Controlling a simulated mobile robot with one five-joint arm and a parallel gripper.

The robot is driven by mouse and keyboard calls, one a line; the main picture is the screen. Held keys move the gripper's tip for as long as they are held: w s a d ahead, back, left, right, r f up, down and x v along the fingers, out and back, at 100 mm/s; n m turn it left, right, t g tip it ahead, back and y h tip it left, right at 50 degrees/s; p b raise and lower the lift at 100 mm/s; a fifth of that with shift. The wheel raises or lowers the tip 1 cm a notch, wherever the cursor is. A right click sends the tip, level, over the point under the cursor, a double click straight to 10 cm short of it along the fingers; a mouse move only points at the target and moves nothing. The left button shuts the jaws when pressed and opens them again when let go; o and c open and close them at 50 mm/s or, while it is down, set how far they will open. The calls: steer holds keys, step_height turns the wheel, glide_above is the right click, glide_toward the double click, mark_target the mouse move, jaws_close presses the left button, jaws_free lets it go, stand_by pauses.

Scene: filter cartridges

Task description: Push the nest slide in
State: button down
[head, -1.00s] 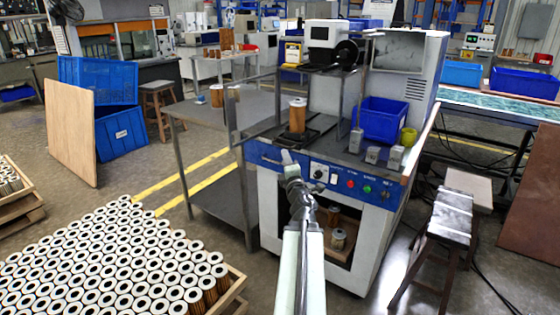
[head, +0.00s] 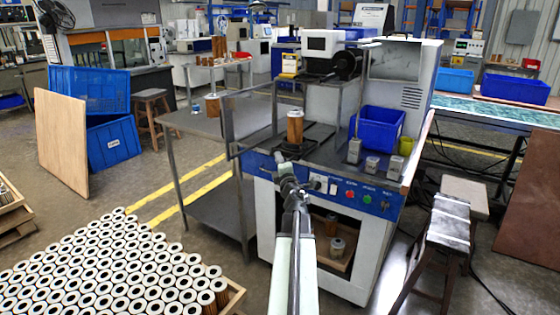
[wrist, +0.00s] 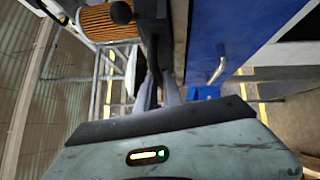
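The nest slide (head: 318,137) is a dark plate on the machine's worktop, beneath the clear-framed station. An orange pleated cartridge (head: 295,127) with a pale top stands upright on its front part. In the wrist view the cartridge (wrist: 108,22) lies at the upper left, beside a dark edge. My gripper (head: 284,166) is at the machine's front edge, just below and in front of the slide. In the wrist view the fingers of my gripper (wrist: 157,75) come together and hold nothing visible. Whether they touch the slide is hidden.
The blue control panel (head: 262,163) with knob and buttons is close to my gripper. A metal frame bar (head: 228,125) stands left of the slide. A blue bin (head: 377,123) and grey blocks (head: 371,165) sit at the right. A crate of cartridges (head: 232,300) is at lower left.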

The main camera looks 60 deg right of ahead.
mark_target(286, 155)
steer(key=shift+s+d, duration=0.15)
steer(key=shift+s, duration=0.1)
stand_by(1.2)
steer(key=shift+d, duration=0.1)
steer(key=d, duration=0.4)
steer(key=shift+d, duration=0.35)
steer(key=shift+a, duration=0.1)
steer(key=c, duration=1.6)
jaws_free()
steer(key=shift+o, duration=0.6)
steer(key=shift+a, duration=0.1)
steer(key=shift+a, duration=0.1)
